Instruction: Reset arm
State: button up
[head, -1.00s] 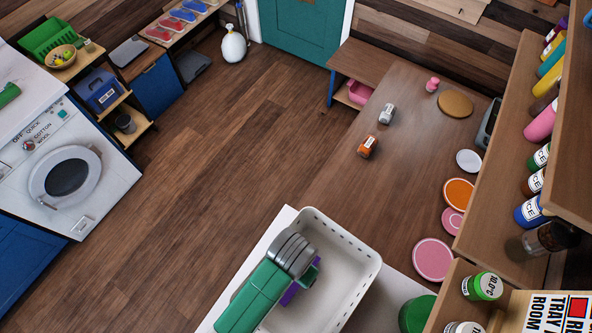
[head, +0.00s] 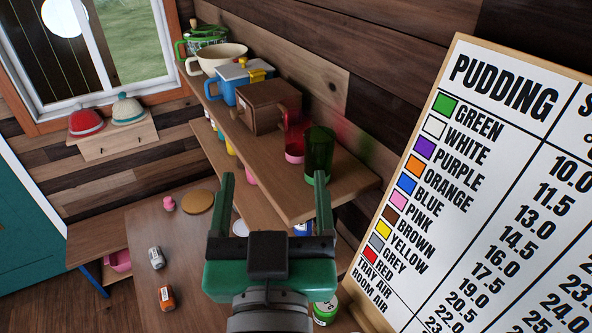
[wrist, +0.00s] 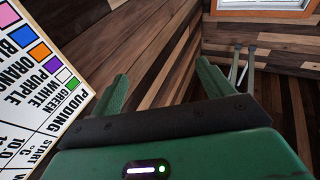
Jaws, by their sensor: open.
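My gripper (head: 274,182) is in the lower middle of the head view, raised, with its two green fingers spread wide and pointing up and away. Nothing is between the fingers. The gripper also shows in the wrist view (wrist: 161,72), with bare wooden wall planks beyond the fingers. In the head view the right finger overlaps a green glass (head: 319,148) at the near end of the upper shelf; I cannot tell how far apart they are.
A pudding chart (head: 480,190) stands close on the right. Two small shakers sit on the counter (head: 130,235), lower left.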

jog(key=s+d+r+t, duration=0.2)
jog(key=s+r, duration=0.1)
jog(key=r, duration=0.3)
jog(key=s+d+r+m+t+h+p, duration=0.1)
jog(key=s+d+r+t, duration=0.1)
jog(key=r, duration=0.4)
jog(key=shift+s+r, duration=0.25)
jog(key=shift+s, duration=0.3)
